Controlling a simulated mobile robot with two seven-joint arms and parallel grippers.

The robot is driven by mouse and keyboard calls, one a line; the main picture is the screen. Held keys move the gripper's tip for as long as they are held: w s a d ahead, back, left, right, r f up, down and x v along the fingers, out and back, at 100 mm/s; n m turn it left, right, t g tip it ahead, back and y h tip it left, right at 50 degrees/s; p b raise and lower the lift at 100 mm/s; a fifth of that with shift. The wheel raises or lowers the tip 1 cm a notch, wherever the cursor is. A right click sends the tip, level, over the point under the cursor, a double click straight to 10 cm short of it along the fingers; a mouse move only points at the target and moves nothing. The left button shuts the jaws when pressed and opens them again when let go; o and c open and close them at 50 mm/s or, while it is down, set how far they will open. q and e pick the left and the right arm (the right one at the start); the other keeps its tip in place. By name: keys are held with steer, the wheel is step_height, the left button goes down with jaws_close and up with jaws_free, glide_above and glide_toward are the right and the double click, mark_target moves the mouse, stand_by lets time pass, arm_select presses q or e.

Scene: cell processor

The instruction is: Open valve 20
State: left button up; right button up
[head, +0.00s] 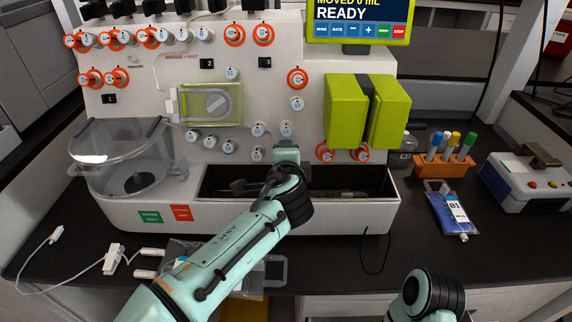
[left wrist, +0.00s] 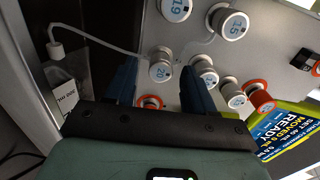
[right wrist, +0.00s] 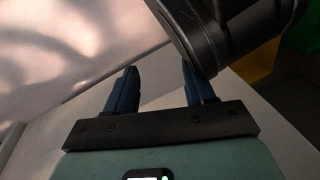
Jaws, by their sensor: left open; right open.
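Valve 20 (left wrist: 160,70) is a small white round knob with a blue number on the light panel of the cell processor. In the left wrist view it shows between the two blue fingers of my left gripper (left wrist: 158,82), which is open. I cannot tell how far the fingertips are from the knob. In the head view my left arm reaches up to the lower middle of the machine (head: 130,60), and its fingers are hidden; the small numbers there are hard to read. My right gripper (right wrist: 160,88) is open and empty in the right wrist view, away from the panel.
Knob 19 (left wrist: 175,8) and knob 15 (left wrist: 232,22) sit near valve 20, with other knobs close beside the right finger. A thin tube (left wrist: 100,42) runs to valve 20. A green pump block (head: 346,110), a tube rack (head: 445,172) and a blue bag (head: 447,212) stand right.

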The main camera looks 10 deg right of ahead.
arm_select(q)
steer(key=v, duration=1.3)
steer(key=shift+p, duration=0.35)
arm_select(e)
steer(key=shift+w+a+r+t, duration=0.1)
steer(key=shift+w+r+t, duration=0.2)
steer(key=shift+w+r, duration=0.45)
steer(key=shift+f, duration=0.1)
